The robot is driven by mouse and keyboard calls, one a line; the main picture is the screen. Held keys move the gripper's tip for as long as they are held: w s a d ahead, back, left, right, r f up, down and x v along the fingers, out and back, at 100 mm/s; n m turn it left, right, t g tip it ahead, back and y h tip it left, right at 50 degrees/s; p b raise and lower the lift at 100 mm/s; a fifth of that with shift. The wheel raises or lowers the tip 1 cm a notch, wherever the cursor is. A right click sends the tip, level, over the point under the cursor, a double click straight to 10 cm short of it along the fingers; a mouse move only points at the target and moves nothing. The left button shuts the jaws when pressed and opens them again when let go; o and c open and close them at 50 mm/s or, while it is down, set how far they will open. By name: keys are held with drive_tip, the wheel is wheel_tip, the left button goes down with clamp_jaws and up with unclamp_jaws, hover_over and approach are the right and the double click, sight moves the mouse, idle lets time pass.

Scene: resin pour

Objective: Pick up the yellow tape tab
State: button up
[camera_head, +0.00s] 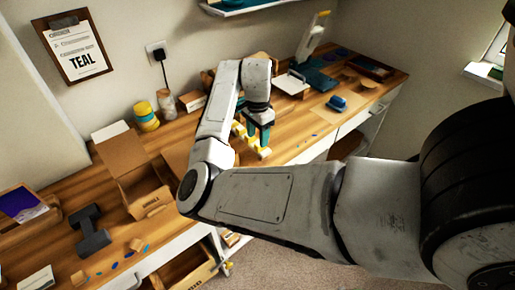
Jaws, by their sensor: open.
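My gripper (260,135) points down over the front part of the wooden bench, with its teal fingers apart. A row of small yellow and pale pieces (250,141) lies just left of and beneath the fingers. I cannot tell which of these pieces is the yellow tape tab, or whether the fingers touch any of them. My arm hides the bench to the left of the gripper.
A blue object (337,103) lies right of the gripper. The bench's front edge is near the gripper.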

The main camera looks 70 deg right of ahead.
drive_tip(key=shift+w+d+f+p, duration=0.15)
drive_tip(key=shift+f+p, duration=0.1)
drive_tip(key=shift+f, duration=1.05)
drive_tip(key=shift+w+d+f+p, duration=0.1)
drive_tip(key=shift+f+p, duration=0.1)
drive_tip(key=shift+f, duration=1.05)
drive_tip(key=c, duration=0.9)
